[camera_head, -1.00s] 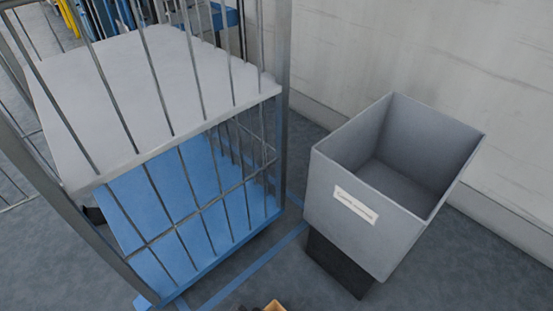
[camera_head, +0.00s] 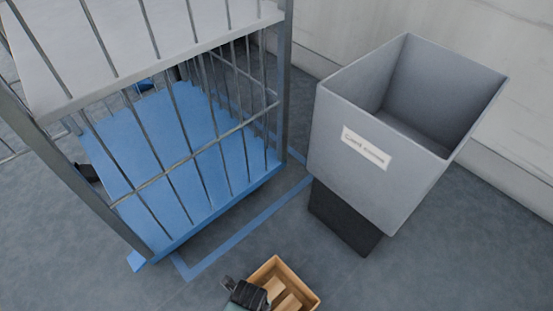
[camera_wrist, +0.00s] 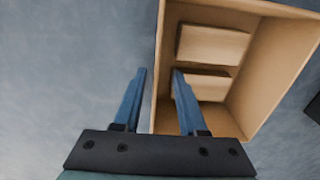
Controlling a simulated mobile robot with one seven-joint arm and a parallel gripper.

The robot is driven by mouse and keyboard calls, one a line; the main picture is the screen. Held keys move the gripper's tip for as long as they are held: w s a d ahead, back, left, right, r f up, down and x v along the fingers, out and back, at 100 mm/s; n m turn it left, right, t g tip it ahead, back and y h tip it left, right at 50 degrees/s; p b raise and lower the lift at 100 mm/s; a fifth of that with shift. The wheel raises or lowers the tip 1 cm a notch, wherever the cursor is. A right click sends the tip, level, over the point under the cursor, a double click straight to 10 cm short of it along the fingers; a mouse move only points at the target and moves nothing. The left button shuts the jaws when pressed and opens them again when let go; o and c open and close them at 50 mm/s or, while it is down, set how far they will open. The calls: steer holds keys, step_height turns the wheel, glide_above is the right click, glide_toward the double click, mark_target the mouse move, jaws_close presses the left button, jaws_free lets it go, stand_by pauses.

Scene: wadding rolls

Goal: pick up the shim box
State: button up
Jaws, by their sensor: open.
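The shim box (camera_head: 309,292) is a small open tan box on the floor at the bottom of the head view. A few pale wooden blocks (camera_head: 287,301) lie inside. My gripper (camera_head: 246,293) is at its left side. In the wrist view the box (camera_wrist: 265,88) fills the upper right. My two blue fingers (camera_wrist: 160,75) are apart, with the box's left wall showing between them. The left finger is outside the box and the right finger overlaps its inside. I cannot tell how far the fingertips are above or below the rim. Nothing is held.
A barred roll cage (camera_head: 150,193) with a blue base stands at the left. A grey labelled bin (camera_head: 355,190) on a dark pedestal (camera_head: 343,220) stands at the right near the pale wall (camera_head: 525,140). Blue tape (camera_head: 245,232) marks the floor. The floor at the lower right is clear.

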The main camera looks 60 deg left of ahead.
steer(key=f+b, duration=0.4)
steer(key=f, duration=0.1)
steer(key=shift+s+b, duration=0.2)
steer(key=shift+b, duration=0.2)
steer(key=shift+c, duration=0.2)
jaws_close()
stand_by(0.9)
